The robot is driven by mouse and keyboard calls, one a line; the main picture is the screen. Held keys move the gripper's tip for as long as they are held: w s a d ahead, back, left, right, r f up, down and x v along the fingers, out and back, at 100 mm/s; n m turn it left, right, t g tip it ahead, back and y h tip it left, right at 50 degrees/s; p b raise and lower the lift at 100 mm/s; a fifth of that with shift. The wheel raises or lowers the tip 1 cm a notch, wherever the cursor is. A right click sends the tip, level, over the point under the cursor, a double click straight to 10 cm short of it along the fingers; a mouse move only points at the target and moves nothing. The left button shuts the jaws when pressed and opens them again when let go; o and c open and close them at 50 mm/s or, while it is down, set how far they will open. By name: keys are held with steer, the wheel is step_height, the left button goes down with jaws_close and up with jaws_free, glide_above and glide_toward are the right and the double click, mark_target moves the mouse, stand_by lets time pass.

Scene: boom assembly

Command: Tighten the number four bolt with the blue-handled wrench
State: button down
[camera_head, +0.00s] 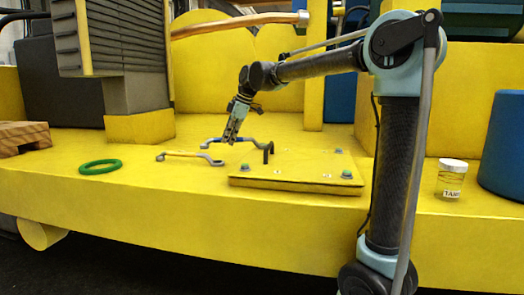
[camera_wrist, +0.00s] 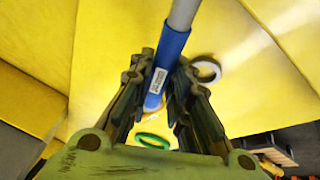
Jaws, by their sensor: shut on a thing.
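My gripper (camera_head: 231,138) is shut on the blue handle (camera_wrist: 168,58) of a wrench, at the deck behind the plate; the handle runs between the fingers (camera_wrist: 158,100) in the wrist view. The wrench's grey shaft (camera_wrist: 184,12) extends up out of that view. In the head view this wrench (camera_head: 213,140) is partly hidden by the fingers.
A second wrench (camera_head: 188,155) lies in front of my gripper. A black upright piece (camera_head: 268,152) stands at the plate's back edge. A green ring (camera_head: 100,166), a wooden block (camera_head: 24,138), a jar (camera_head: 451,179) and a blue drum (camera_head: 503,146) stand farther out.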

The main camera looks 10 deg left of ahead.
steer(key=shift+r, duration=0.1)
steer(key=shift+r, duration=2.1)
steer(key=shift+r, duration=1.4)
steer(key=shift+f, duration=0.1)
